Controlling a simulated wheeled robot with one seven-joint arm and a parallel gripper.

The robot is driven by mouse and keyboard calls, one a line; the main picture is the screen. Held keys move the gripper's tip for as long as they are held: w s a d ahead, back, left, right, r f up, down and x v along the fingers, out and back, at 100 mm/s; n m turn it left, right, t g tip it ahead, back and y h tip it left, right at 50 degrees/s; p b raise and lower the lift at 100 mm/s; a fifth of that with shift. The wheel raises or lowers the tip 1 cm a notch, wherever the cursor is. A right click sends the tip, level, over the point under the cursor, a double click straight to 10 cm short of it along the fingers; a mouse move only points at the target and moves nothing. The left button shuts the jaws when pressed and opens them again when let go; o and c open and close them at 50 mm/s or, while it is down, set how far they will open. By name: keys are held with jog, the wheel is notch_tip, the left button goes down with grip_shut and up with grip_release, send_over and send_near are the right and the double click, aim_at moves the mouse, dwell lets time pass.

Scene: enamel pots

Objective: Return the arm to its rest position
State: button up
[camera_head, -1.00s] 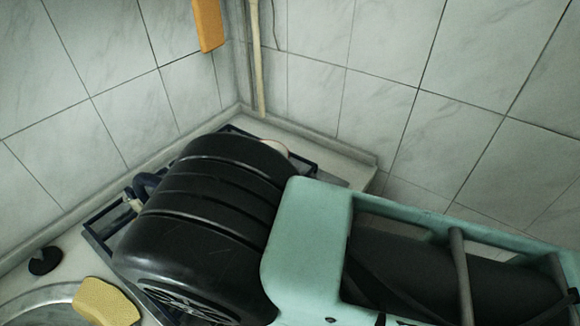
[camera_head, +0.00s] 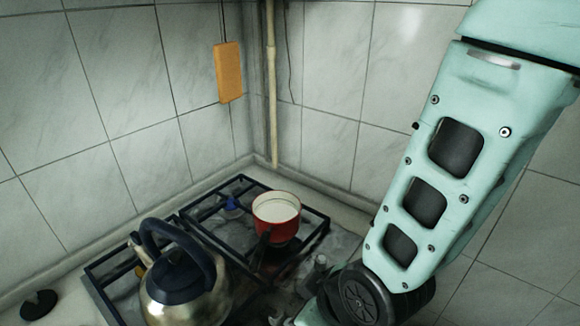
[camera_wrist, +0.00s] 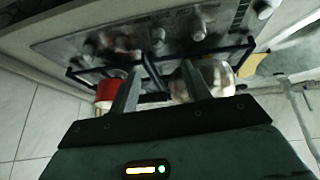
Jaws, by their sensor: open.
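My arm (camera_head: 440,190) stands raised along the right side of the head view, bent at a dark joint at the lower edge. My gripper (camera_wrist: 161,66) shows in the wrist view with its two fingers apart and nothing between them. Past the fingertips is the stove front. A red pot with a white inside (camera_head: 276,212) stands upright on the stove; it shows beside the left finger in the wrist view (camera_wrist: 106,90). A metal kettle with a dark handle (camera_head: 185,285) stands at the front left of the stove; it is partly behind the right finger in the wrist view (camera_wrist: 217,80).
The stove has dark grates (camera_head: 312,235) and a row of knobs (camera_wrist: 157,36). Tiled walls (camera_head: 110,90) meet in the corner behind it. An orange board (camera_head: 229,72) hangs on the left wall, and a pale pipe (camera_head: 272,100) runs down the corner. A black stopper (camera_head: 39,304) lies at the left.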

jog(key=s+d+r+m+g+h+b, duration=0.1)
jog(key=s+d+r+m+g+h, duration=0.1)
jog(key=s+d+r, duration=0.5)
jog(key=d+r+g+h, duration=0.1)
jog(key=d+r+g, duration=0.1)
jog(key=d+r, duration=0.1)
jog(key=shift+s+d+m+h+b, duration=0.2)
jog(key=shift+d+m+h+b, duration=0.15)
jog(key=shift+d, duration=0.4)
jog(key=shift+r, duration=0.1)
